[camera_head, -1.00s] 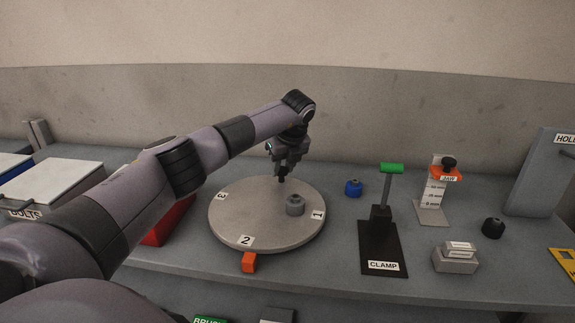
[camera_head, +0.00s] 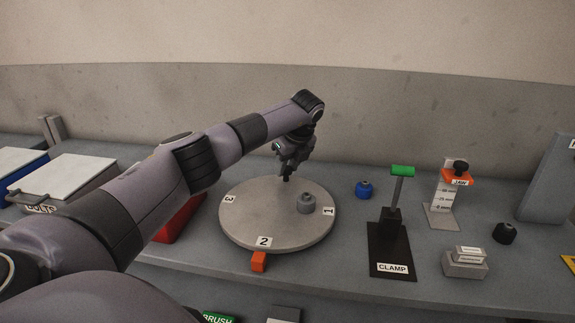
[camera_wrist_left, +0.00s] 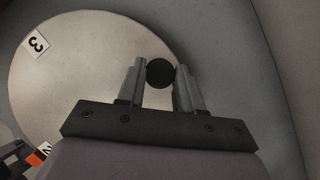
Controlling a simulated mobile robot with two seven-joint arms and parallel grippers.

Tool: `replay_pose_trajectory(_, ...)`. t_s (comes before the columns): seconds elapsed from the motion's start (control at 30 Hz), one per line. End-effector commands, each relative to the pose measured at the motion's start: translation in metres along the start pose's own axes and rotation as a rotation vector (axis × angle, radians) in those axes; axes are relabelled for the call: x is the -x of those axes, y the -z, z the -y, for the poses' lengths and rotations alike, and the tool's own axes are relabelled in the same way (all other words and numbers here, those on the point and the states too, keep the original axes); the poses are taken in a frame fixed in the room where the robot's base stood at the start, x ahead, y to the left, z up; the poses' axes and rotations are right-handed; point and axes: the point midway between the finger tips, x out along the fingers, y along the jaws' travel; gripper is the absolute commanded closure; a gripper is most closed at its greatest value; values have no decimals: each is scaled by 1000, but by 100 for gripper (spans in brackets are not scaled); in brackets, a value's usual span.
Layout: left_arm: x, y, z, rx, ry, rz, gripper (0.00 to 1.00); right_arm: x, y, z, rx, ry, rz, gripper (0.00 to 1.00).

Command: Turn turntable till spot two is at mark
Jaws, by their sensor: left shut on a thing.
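The round grey turntable (camera_head: 255,205) carries white labels 1 (camera_head: 329,211), 2 (camera_head: 264,242) and 3 (camera_head: 228,198) near its rim. Label 2 is at the front, nearly in line with the orange mark (camera_head: 259,262) and slightly to its right. My left gripper (camera_head: 287,179) is low at the far rim, shut on a dark round knob (camera_wrist_left: 160,72), seen between its fingers in the left wrist view. A grey round part (camera_head: 306,203) sits on the turntable beside label 1. My right gripper is not in view.
A red bin (camera_head: 181,220) is left of the turntable, partly behind my left arm.

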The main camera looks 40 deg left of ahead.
Motion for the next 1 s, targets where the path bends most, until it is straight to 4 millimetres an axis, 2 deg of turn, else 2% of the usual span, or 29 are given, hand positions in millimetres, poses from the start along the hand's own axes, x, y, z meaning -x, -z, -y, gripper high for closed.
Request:
replay_pose_trajectory(0.07, 2, -2, 1, 2, 7, 5, 100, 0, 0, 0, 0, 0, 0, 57)
replay_pose_trajectory(0.1, 2, -2, 1, 2, 7, 5, 52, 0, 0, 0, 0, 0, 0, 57)
replay_pose_trajectory(0.13, 2, -2, 1, 2, 6, 4, 42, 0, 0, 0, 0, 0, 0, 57)
replay_pose_trajectory(0.47, 3, -1, 1, 0, 3, 2, 41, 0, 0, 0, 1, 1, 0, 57)
replay_pose_trajectory(0.57, 13, -1, 1, 0, 5, 2, 41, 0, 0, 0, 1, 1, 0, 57)
replay_pose_trajectory(0.83, 57, -1, 1, 1, 7, 4, 41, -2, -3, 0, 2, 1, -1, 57)
replay_pose_trajectory(1.0, 71, -1, 1, 1, 5, 3, 41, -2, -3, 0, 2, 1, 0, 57)
